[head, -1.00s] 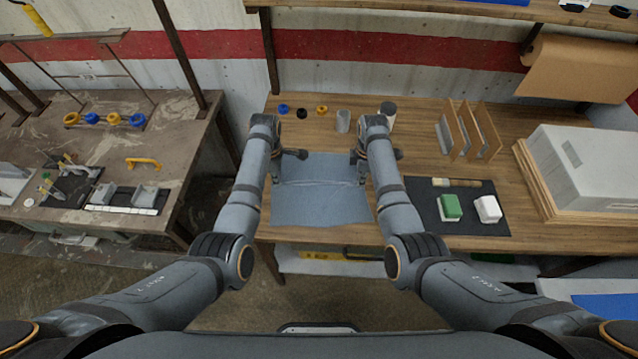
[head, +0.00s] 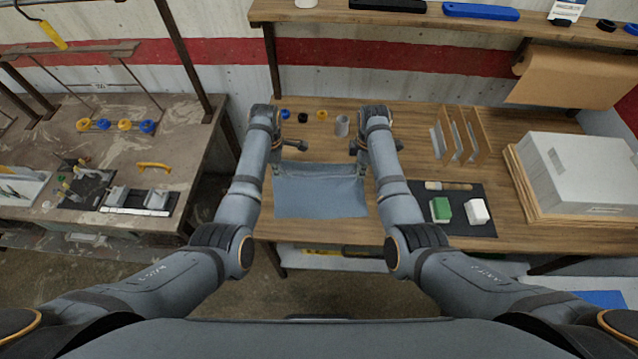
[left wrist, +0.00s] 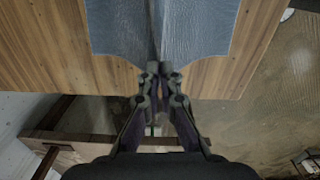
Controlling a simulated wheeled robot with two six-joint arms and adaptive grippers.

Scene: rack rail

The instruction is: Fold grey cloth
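The grey-blue cloth (head: 320,198) lies on the wooden table between my two arms in the head view. A raised band runs across its far part, between the two grippers. My left gripper (head: 276,170) is at the cloth's left side, and my right gripper (head: 362,170) is at its right side. In the left wrist view, the left fingertips (left wrist: 158,70) are together at the cloth's edge, with a ridge of cloth (left wrist: 155,30) running from between them. The right fingertips are small and partly hidden by the wrist, but the cloth is drawn up taut to them.
Coloured round pieces (head: 303,117) and a grey cup (head: 342,125) stand behind the cloth. A dark mat (head: 455,220) with a green block (head: 441,209) and a white block (head: 477,211) lies to the right. Wooden dividers (head: 463,137) and a white box (head: 585,170) are further right.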

